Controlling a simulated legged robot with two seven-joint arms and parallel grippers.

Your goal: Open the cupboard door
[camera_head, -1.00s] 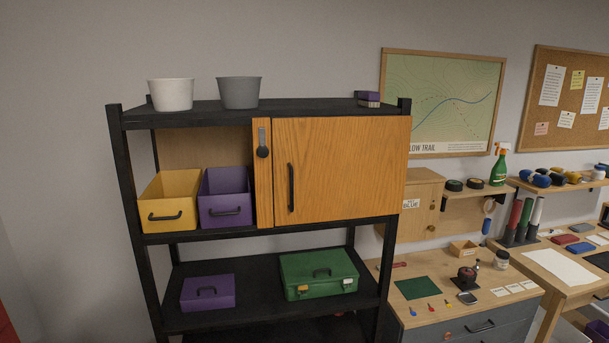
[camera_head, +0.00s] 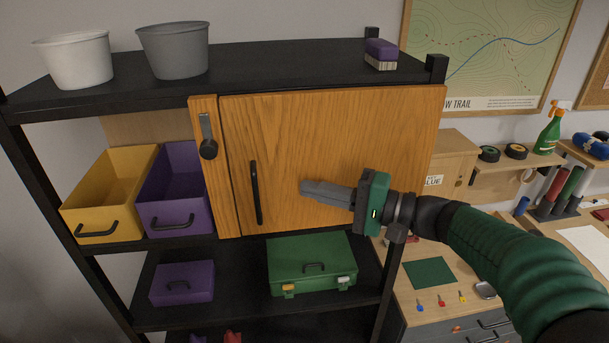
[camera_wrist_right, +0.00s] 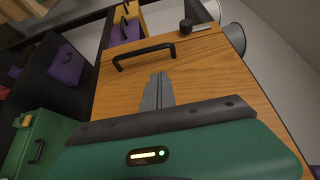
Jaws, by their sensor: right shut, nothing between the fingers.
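The wooden cupboard door (camera_head: 300,130) is closed on the black shelf unit. Its black vertical bar handle (camera_head: 256,193) is near the door's left edge. In the right wrist view the door (camera_wrist_right: 208,75) fills the middle and its handle (camera_wrist_right: 144,55) lies beyond the fingertips. A dark latch with a round knob (camera_head: 208,148) hangs on the narrow wooden strip left of the door. My right gripper (camera_head: 304,188) is shut and empty, in front of the door and to the right of the handle, fingers pointing left towards it. It appears apart from the handle. My left gripper is not in view.
A yellow bin (camera_head: 90,212) and a purple bin (camera_head: 165,215) stand left of the cupboard. A green case (camera_head: 312,265) and a purple box (camera_head: 182,284) sit on the shelf below. Two buckets stand on top. A workbench is at the right.

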